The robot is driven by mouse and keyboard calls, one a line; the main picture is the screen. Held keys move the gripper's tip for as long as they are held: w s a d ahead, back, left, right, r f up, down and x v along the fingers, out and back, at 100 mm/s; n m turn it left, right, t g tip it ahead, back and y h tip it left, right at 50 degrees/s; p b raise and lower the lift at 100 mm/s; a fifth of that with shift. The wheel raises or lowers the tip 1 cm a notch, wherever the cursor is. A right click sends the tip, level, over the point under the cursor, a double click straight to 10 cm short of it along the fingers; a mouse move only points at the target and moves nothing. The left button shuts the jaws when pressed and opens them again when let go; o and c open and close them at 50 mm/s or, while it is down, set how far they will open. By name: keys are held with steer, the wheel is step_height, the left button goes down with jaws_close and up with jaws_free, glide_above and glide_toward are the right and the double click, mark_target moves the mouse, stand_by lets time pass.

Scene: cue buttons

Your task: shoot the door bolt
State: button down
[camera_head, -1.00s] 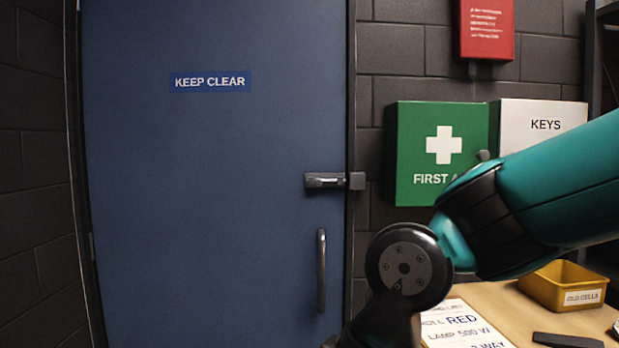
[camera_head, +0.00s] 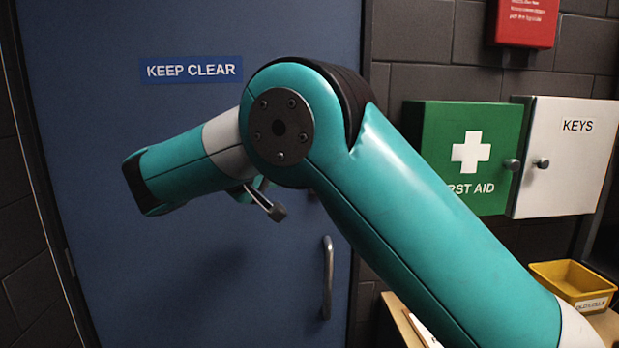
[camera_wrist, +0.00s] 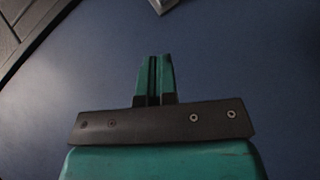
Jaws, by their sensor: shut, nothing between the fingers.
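The blue door (camera_head: 190,270) stands shut in the head view, with a vertical pull handle (camera_head: 328,275) low on its right side. The bolt is at the door's right edge, but my arm now hides nearly all of it in the head view. In the wrist view a grey metal piece, likely part of the bolt (camera_wrist: 163,4), shows cut off at the top edge. My gripper (camera_wrist: 155,78) is shut and empty, its teal fingers pointing toward that piece with blue door surface between. I cannot tell the gap in depth.
A green first aid box (camera_head: 465,155) and a white keys cabinet (camera_head: 570,160) hang right of the door, with a red box (camera_head: 525,20) above. A yellow bin (camera_head: 572,285) sits on the bench at lower right. My arm spans the middle of the head view.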

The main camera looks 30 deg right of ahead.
steer(key=shift+d, duration=0.2)
steer(key=s+d+f+p+x, duration=0.1)
steer(key=p+x, duration=0.3)
steer(key=x, duration=0.8)
steer(key=shift+s+d+f, duration=0.15)
steer(key=shift+s+d, duration=0.1)
steer(key=shift+s, duration=0.35)
